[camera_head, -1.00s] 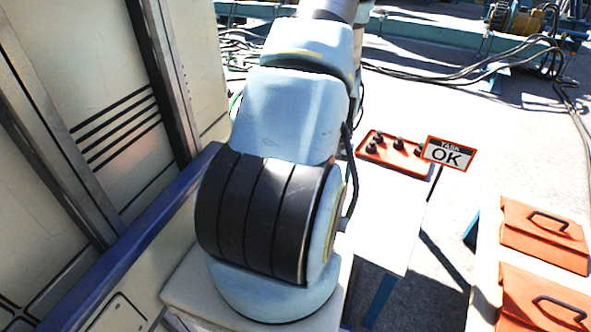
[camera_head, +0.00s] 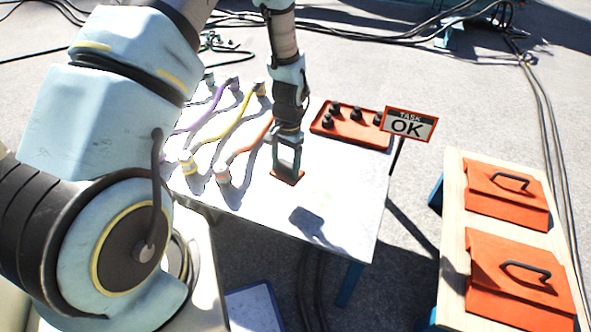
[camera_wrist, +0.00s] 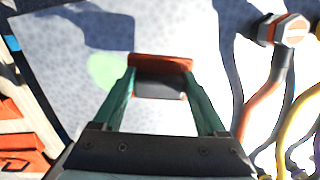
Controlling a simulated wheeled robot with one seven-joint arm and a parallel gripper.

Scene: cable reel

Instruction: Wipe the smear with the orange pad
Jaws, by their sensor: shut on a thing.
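My gripper (camera_head: 287,160) is shut on the orange pad (camera_head: 288,176) over the white table. In the wrist view the green fingers of my gripper (camera_wrist: 160,82) grip the pad's dark block, with the orange pad (camera_wrist: 160,63) showing beyond it. A pale green smear (camera_wrist: 104,70) lies on the tabletop just left of the pad in the wrist view, partly behind the left finger. I cannot make out the smear in the head view. Whether the pad touches the table is unclear.
Purple, yellow and orange cables with connectors (camera_head: 222,174) lie left of my gripper on the white table (camera_head: 345,195). A red tray with black knobs (camera_head: 350,125) and an OK sign (camera_head: 408,125) stand at the right. A wooden bench with orange cases (camera_head: 505,195) is farther right.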

